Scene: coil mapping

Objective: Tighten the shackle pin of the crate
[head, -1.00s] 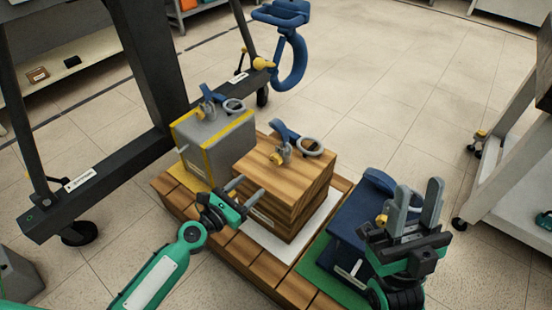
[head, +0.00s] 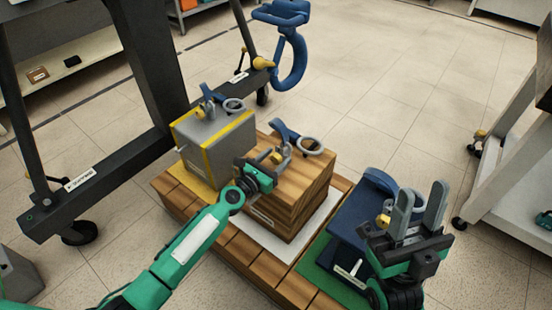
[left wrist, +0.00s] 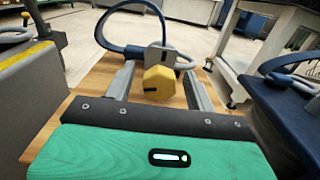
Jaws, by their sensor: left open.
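The wooden crate (head: 306,200) stands on the pallet between the grey block and the blue block. On its top are a grey shackle with a yellow pin head (head: 276,158), a blue strap (head: 287,132) and a grey ring. My left gripper (head: 277,153) is at the pin, over the crate's near left edge. In the left wrist view the yellow pin head (left wrist: 160,83) sits between the open fingers, with the shackle behind it; I cannot tell whether the fingers touch it. My right gripper (head: 422,208) is open and empty, fingers up, in front of the blue block.
The grey block with yellow edges (head: 214,145) stands left of the crate, the blue block (head: 350,225) right of it; both carry rigging. A blue hook (head: 294,60) hangs behind, beside the dark frame (head: 150,60). A white cart (head: 515,170) stands at right. The floor behind is clear.

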